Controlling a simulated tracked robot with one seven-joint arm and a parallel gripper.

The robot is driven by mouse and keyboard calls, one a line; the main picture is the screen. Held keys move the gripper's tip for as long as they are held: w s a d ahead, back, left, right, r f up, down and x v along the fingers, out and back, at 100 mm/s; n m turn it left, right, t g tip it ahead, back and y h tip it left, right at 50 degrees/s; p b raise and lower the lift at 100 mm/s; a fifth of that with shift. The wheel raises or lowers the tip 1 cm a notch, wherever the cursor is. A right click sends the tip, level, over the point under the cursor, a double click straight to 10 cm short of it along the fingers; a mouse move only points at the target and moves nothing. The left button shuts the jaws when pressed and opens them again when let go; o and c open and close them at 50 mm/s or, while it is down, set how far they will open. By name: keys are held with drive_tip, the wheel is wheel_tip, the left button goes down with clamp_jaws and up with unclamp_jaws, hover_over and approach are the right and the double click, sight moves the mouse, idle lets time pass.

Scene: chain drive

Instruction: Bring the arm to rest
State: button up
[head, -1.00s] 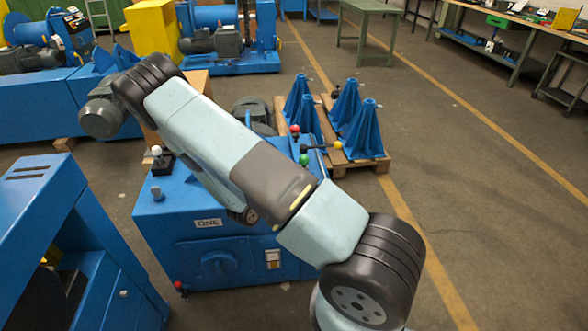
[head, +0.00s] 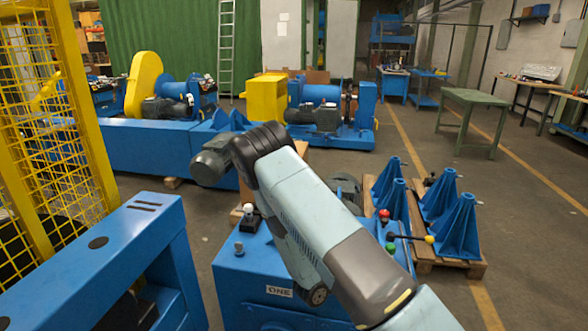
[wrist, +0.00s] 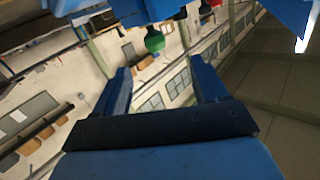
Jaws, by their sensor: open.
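My arm (head: 318,222) rises from the lower right of the head view to a dark joint (head: 262,148) over the blue machine marked ONE (head: 240,285). My gripper does not show in the head view. In the wrist view my gripper (wrist: 163,75) is open, its two blue fingers apart with nothing between them. The wrist picture looks turned over, with windows and room walls behind the fingers.
A blue machine frame (head: 120,250) stands at left, by a yellow mesh guard (head: 45,120). Blue cones (head: 455,225) stand on a pallet (head: 470,266) to the right of machine ONE. A green table (head: 475,98) is farther back. The floor between has free room.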

drive_tip(key=w+a+r+n+y, duration=0.1)
drive_tip(key=w+a+r+y, duration=0.5)
drive_tip(key=r+y, duration=0.3)
drive_tip(key=s+a+r+n+y, duration=0.2)
drive_tip(key=r+y, duration=0.1)
drive_tip(key=r, duration=0.5)
drive_tip(key=s+a+r+n+y, duration=0.1)
drive_tip(key=a+r+n+y, duration=0.15)
drive_tip(key=r, duration=0.65)
drive_tip(key=s+r+n+g+y, duration=0.1)
drive_tip(key=s+r+n+y, duration=0.3)
drive_tip(key=s+r, duration=0.75)
drive_tip(key=s+d+r+n+g+h, duration=0.1)
drive_tip(key=s+d+r+n, duration=0.1)
drive_tip(key=s, duration=0.7)
drive_tip(key=s+d+r+n+h, duration=0.2)
drive_tip(key=s+d, duration=0.2)
drive_tip(key=s, duration=0.6)
drive_tip(key=shift+s+d+r+g, duration=0.3)
drive_tip(key=shift+d+g, duration=0.05)
drive_tip(key=shift+g, duration=0.05)
drive_tip(key=shift+h, duration=0.25)
